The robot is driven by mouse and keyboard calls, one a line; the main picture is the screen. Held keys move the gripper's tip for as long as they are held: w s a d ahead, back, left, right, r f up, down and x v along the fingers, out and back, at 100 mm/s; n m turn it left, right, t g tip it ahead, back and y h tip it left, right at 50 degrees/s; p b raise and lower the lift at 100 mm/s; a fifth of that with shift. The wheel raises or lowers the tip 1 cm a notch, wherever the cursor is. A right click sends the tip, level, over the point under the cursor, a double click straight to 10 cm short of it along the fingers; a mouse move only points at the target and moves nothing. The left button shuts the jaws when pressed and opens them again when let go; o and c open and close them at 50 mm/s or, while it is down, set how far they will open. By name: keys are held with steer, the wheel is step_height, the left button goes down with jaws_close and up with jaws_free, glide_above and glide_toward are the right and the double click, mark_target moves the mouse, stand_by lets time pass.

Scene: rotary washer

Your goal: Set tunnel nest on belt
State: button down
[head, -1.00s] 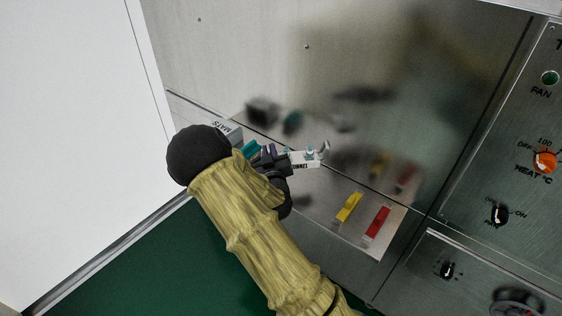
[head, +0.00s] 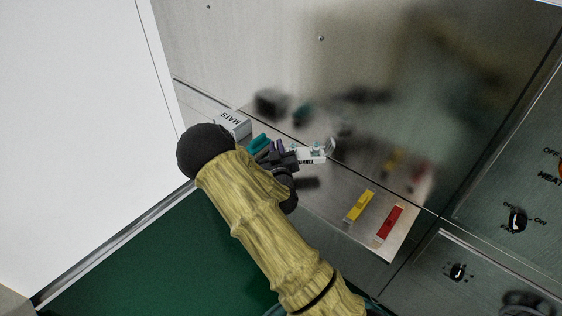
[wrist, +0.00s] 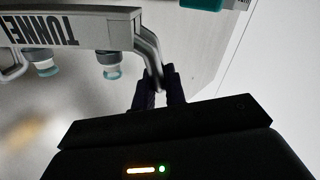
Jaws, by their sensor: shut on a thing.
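The tunnel nest (head: 311,155) is a small white piece lettered TUNNEL, with a bent grey handle and teal-tipped pegs. It also shows at the upper left of the wrist view (wrist: 85,28). My gripper (wrist: 160,88) is shut on the nest's grey handle, its dark fingers on either side. In the head view my gripper (head: 284,160) is left of the lettering, over the steel shelf (head: 335,190). I cannot tell whether the nest touches the shelf. No belt can be made out.
A grey MATS box (head: 233,124) stands at the shelf's left end. A teal thing (head: 258,144) and a purple thing lie between it and the nest. Yellow (head: 359,205) and red (head: 389,223) pieces lie at the right. A steel wall rises behind; a knob panel (head: 515,220) is at right.

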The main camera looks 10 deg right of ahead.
steer(key=shift+s+a+f, duration=0.1)
steer(key=shift+s+f, duration=0.05)
steer(key=shift+f, duration=0.85)
steer(key=shift+f+p, duration=0.4)
steer(key=shift+f, duration=1.65)
